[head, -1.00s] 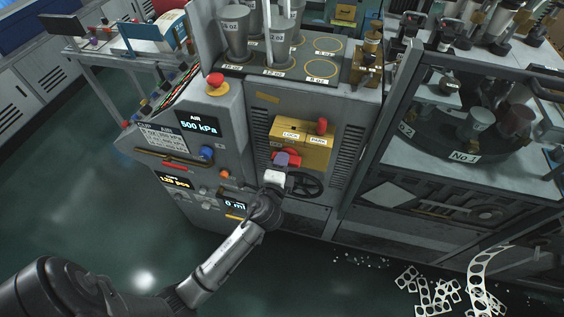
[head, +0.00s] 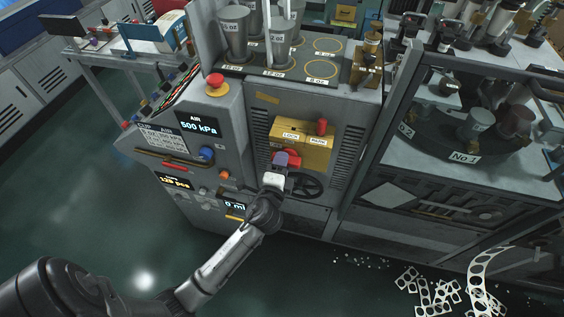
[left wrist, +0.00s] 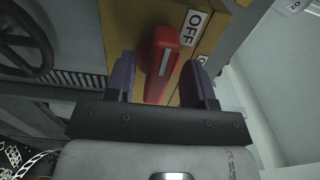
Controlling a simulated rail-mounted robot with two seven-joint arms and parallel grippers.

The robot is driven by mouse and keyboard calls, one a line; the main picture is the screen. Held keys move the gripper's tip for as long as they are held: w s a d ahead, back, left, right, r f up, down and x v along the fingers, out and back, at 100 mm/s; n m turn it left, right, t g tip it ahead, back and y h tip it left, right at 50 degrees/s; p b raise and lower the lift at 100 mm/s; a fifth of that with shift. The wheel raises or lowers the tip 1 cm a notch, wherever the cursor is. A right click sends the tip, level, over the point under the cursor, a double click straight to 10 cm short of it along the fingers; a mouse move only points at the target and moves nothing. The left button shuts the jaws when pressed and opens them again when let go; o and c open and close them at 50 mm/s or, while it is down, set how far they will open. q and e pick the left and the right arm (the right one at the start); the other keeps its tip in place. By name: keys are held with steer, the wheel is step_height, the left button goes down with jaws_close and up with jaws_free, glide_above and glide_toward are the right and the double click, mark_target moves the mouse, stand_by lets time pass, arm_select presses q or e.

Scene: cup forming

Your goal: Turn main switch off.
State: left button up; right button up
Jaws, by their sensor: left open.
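The main switch is a red handle (head: 293,158) on the front of a yellow box (head: 312,148). In the left wrist view the handle (left wrist: 163,62) has a pale stripe, and an OFF label (left wrist: 193,28) sits beside its far end. My left gripper (head: 281,160) is open at the handle. In the left wrist view its dark fingers (left wrist: 160,80) stand on both sides of the handle, with a gap visible on each side. In the head view the gripper partly hides the handle. My right gripper is not in view.
A black handwheel (head: 306,187) sits just below and right of the gripper. A control panel (head: 197,126) with a red emergency button (head: 216,84) is to the left. Scrap strips (head: 430,292) lie on the floor.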

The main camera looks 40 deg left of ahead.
arm_select(q)
steer(key=b+v, duration=0.1)
steer(key=v, duration=1.2)
steer(key=shift+f, duration=0.1)
